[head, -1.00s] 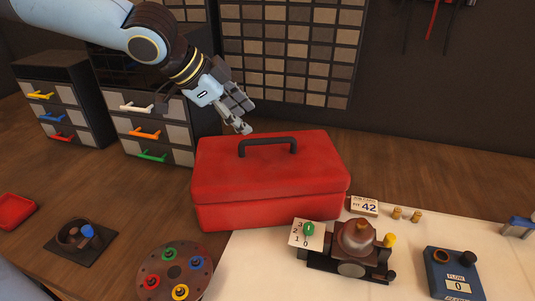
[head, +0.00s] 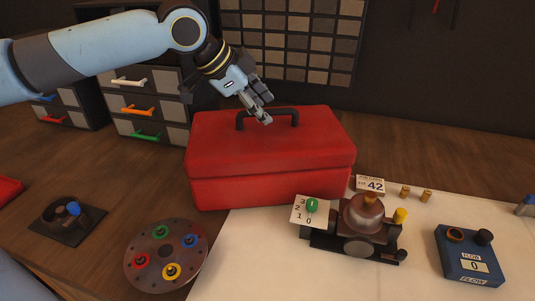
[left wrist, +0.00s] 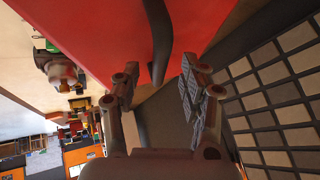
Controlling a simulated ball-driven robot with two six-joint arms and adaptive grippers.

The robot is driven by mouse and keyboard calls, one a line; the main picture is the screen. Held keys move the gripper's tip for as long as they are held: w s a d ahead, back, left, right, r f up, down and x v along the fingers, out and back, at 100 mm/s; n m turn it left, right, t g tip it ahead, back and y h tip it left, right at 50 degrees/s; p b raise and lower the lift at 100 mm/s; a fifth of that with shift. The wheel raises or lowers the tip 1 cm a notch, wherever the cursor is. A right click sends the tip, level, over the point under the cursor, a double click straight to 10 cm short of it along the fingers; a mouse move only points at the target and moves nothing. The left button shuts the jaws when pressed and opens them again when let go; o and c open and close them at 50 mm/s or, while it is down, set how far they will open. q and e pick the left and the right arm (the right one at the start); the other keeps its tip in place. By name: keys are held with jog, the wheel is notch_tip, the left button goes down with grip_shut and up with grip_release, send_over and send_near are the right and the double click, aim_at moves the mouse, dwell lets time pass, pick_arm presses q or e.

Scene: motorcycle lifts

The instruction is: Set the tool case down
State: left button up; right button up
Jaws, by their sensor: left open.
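The red tool case (head: 270,165) stands upright on the wooden bench, its near right corner by the white mat. Its lid is shut and its black handle (head: 294,116) stands up on top. My left gripper (head: 262,116) is open at the handle, above the lid. In the left wrist view the handle (left wrist: 158,35) runs down from the red lid (left wrist: 95,30) towards the space between the spread fingers of the left gripper (left wrist: 160,95). Whether the fingers touch it I cannot tell. My right gripper is not in view.
A brown device (head: 357,225) with a dome and number card stands on the white mat (head: 270,265), just in front of the case. A blue flow box (head: 468,255) is at right, a round disc with coloured knobs (head: 166,257) at left front. Drawer units (head: 150,105) stand behind left.

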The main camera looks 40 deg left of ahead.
pick_arm(q)
jog(key=shift+x, duration=1.4)
jog(key=shift+s, duration=0.1)
grip_shut()
jog(key=shift+r, duration=0.1)
